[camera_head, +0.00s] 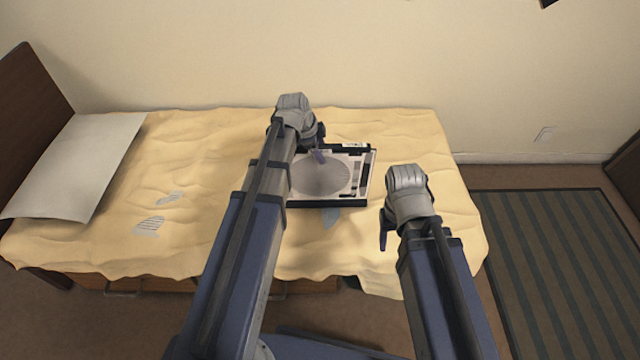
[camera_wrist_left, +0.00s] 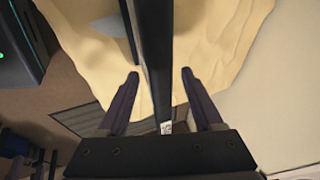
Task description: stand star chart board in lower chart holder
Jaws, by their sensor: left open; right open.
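A flat dark-edged panel (camera_head: 357,175) with a pale face and a large grey disc lies on the bed, apparently the star chart board. A small white label sits on its back edge. My left gripper (camera_head: 318,156) is over its back left part, open. In the left wrist view, a long narrow black edge (camera_wrist_left: 152,60) runs between the open fingers of my left gripper (camera_wrist_left: 160,80), with clear gaps on both sides. My right gripper (camera_head: 384,230) is open and empty, to the right of the panel's front corner. I cannot make out a chart holder.
The bed has a rumpled yellow sheet (camera_head: 400,130), a white pillow (camera_head: 80,165) at left and small grey pieces (camera_head: 150,225). The wall (camera_head: 250,50) stands behind. A striped rug (camera_head: 550,260) lies on the floor at right. The sheet's left middle is mostly clear.

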